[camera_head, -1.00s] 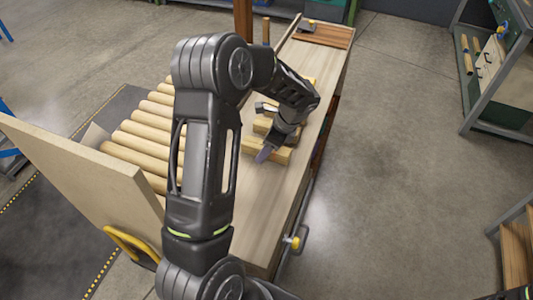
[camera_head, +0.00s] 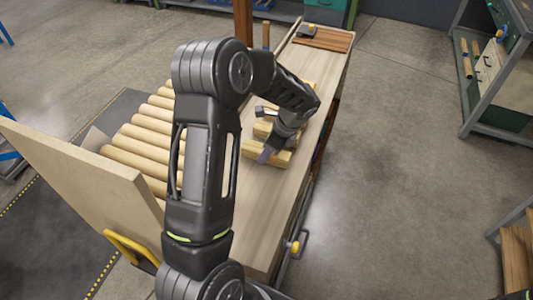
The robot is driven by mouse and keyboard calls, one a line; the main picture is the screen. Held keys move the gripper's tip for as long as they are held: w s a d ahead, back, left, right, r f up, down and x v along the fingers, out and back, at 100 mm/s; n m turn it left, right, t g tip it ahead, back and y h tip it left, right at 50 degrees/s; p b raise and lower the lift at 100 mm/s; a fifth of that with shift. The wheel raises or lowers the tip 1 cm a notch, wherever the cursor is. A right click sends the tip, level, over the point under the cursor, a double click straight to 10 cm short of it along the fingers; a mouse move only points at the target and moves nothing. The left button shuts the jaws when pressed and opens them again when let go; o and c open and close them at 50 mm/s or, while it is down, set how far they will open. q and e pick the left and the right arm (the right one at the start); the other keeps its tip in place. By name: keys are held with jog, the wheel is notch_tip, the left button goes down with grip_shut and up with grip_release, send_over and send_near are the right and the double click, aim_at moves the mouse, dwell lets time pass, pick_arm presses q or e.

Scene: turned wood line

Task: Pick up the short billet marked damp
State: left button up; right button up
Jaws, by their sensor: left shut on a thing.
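Several short wooden billets lie on the long wooden bench (camera_head: 265,215), partly covered by my left arm. The nearest billet (camera_head: 280,158) lies across the bench, and my left gripper (camera_head: 264,155) is down at it, shut on a billet. The fingertips are small and partly hidden, and I cannot read any damp marking. Another billet (camera_head: 262,129) lies just behind, also partly hidden.
A row of long round wooden rollers (camera_head: 150,135) lies left of the bench, with an upright board (camera_head: 70,185) in front. A dark reddish slatted board (camera_head: 322,38) is at the bench's far end. The near bench top is clear.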

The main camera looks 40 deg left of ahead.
pick_arm(q)
grip_shut()
notch_tip(320, 180, up, 9)
jog(key=p, duration=0.6)
jog(key=shift+f, duration=0.2)
jog(key=shift+r, duration=0.7)
